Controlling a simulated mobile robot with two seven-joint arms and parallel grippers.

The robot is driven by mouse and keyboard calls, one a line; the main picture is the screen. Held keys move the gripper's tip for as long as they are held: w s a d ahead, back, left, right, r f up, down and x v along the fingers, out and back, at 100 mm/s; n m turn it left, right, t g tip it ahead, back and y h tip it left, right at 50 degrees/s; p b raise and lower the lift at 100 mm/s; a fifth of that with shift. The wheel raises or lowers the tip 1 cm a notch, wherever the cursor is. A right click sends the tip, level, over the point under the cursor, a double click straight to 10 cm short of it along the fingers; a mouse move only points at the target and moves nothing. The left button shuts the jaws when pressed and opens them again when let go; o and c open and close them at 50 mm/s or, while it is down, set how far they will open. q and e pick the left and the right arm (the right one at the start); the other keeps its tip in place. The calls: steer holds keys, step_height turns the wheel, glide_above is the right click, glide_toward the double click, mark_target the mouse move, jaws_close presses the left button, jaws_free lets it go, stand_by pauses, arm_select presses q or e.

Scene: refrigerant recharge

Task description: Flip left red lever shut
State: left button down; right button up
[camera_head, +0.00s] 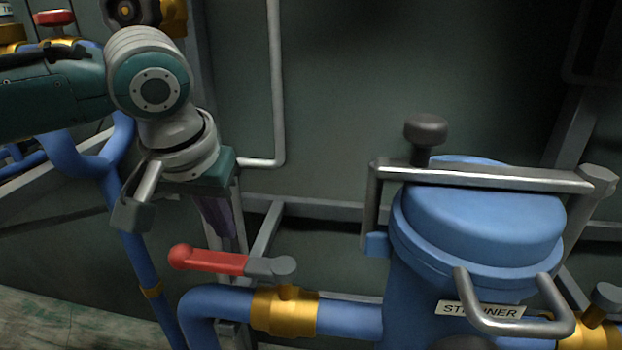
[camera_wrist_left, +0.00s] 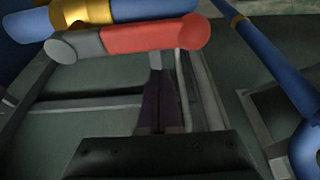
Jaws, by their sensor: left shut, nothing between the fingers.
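The left red lever (camera_head: 220,261) shows in the head view at lower centre-left. It has a red handle with a round end at the left and a grey hub at the right, above a gold valve body (camera_head: 285,311) on a blue pipe. The handle lies roughly along the pipe. My left gripper (camera_head: 217,228) points down just above and behind the red handle in the head view. Its fingers are shut and empty. In the left wrist view the lever (camera_wrist_left: 150,38) crosses the top, and the dark purple fingers (camera_wrist_left: 158,108) reach toward it; contact cannot be told. My right gripper is not in view.
A blue strainer tank (camera_head: 485,225) with a metal bar across its lid stands at the right. A vertical blue pipe (camera_head: 135,255) runs at the left of the lever. Grey frame rails (camera_head: 320,209) cross behind. Another red knob (camera_head: 54,18) is at top left.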

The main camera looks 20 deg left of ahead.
arm_select(q)
steer(key=shift+s+d, duration=0.15)
steer(key=shift+s, duration=0.55)
steer(key=shift+s+d, duration=0.15)
steer(key=shift+s, duration=0.55)
